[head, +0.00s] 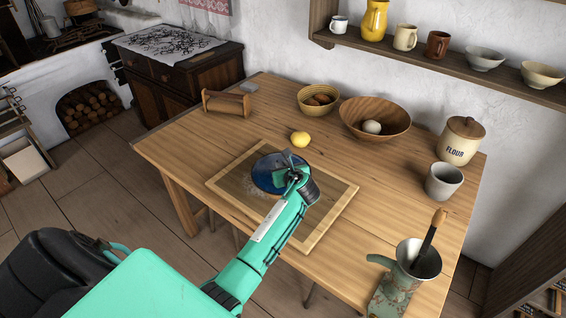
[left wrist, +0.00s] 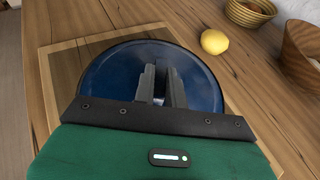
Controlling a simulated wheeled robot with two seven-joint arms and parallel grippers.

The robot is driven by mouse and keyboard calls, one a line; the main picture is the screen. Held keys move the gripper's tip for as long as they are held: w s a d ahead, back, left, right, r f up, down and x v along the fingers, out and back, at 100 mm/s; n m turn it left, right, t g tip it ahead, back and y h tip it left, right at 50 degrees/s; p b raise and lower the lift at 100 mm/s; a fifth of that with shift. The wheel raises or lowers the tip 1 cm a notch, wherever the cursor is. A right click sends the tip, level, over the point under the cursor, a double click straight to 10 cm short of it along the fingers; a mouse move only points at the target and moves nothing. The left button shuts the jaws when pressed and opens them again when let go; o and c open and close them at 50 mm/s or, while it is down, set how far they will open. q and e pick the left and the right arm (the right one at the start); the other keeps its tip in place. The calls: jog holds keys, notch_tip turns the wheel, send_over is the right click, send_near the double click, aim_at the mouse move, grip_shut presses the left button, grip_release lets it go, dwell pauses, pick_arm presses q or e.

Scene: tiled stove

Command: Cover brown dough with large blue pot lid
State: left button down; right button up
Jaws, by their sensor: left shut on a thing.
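The large blue pot lid (head: 266,181) is over the wooden board (head: 335,206) on the table. It also shows in the left wrist view (left wrist: 105,78), lying roughly flat. My left gripper (head: 291,172) comes down over the lid's middle. Its fingers (left wrist: 160,90) are shut on the lid, apparently at its handle, which the fingers hide. No brown dough shows on the board; anything under the lid is hidden. Pale flour-like specks lie on the board by the lid's near edge. I cannot tell whether the lid touches the board. My right gripper is not in view.
A lemon (head: 300,139) lies just behind the board. A basket (head: 312,108), wooden bowl (head: 385,110), flour jar (head: 461,143) and grey cup (head: 444,184) stand toward the back and right.

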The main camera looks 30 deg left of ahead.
pick_arm(q)
jog(key=shift+f+b, duration=0.55)
jog(key=shift+f, duration=1.6)
jog(key=c, duration=1.5)
grip_release()
jog(key=shift+o, duration=0.7)
jog(key=v, duration=1.4)
jog(key=shift+b, duration=0.4)
jog(key=shift+a, duration=0.1)
